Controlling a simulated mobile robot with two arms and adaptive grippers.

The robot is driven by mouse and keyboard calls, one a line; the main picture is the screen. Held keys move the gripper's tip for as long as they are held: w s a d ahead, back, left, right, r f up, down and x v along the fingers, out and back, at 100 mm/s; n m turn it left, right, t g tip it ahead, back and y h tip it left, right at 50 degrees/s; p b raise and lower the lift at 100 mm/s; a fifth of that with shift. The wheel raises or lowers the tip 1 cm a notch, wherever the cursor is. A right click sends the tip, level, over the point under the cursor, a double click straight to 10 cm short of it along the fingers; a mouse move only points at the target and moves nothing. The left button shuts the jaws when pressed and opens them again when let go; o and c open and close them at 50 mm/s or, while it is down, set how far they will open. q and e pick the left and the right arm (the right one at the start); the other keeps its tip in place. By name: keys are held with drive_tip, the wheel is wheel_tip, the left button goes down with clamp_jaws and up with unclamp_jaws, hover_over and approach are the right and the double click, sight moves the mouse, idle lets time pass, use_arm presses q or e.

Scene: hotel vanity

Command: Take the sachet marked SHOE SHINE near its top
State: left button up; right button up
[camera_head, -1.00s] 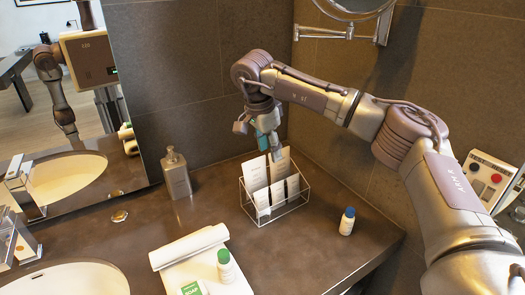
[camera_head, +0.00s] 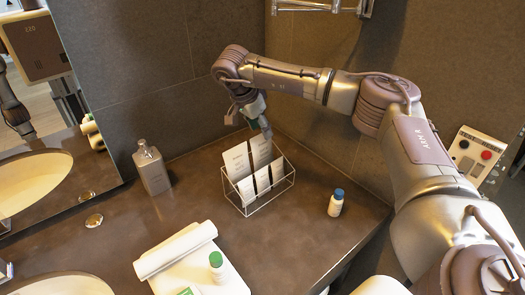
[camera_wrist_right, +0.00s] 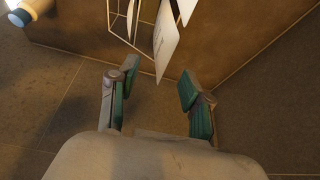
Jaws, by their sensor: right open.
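White paper sachets stand upright in a wire rack (camera_head: 286,184) on the dark counter. Two taller ones, the left back sachet (camera_head: 237,160) and the right back sachet (camera_head: 261,151), stand behind several shorter ones (camera_head: 263,180). The print is too small to read, so I cannot tell which is SHOE SHINE. My right gripper (camera_head: 250,122) is above and behind the rack, near the tops of the back sachets. In the right wrist view its fingers (camera_wrist_right: 158,78) are open and empty, with a white sachet (camera_wrist_right: 166,42) just beyond the gap. My left gripper is not in view.
A blue-capped bottle (camera_head: 336,204) stands right of the rack. A grey dispenser (camera_head: 152,168) stands to the left. A rolled towel (camera_head: 175,251) and a green-capped bottle (camera_head: 217,267) are in front. Tiled walls close off the back and right.

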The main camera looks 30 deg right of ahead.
sight(263, 139)
drive_tip(key=x, duration=0.1)
drive_tip(key=p+x, duration=0.1)
drive_tip(key=x, duration=0.2)
drive_tip(key=shift+s+a+f+p, duration=0.15)
drive_tip(key=shift+a+f+p, duration=0.15)
drive_tip(key=shift+f+p, duration=0.1)
drive_tip(key=shift+d+f, duration=0.1)
drive_tip(key=shift+f, duration=0.15)
drive_tip(key=shift+c, duration=0.5)
drive_tip(key=c, duration=0.8)
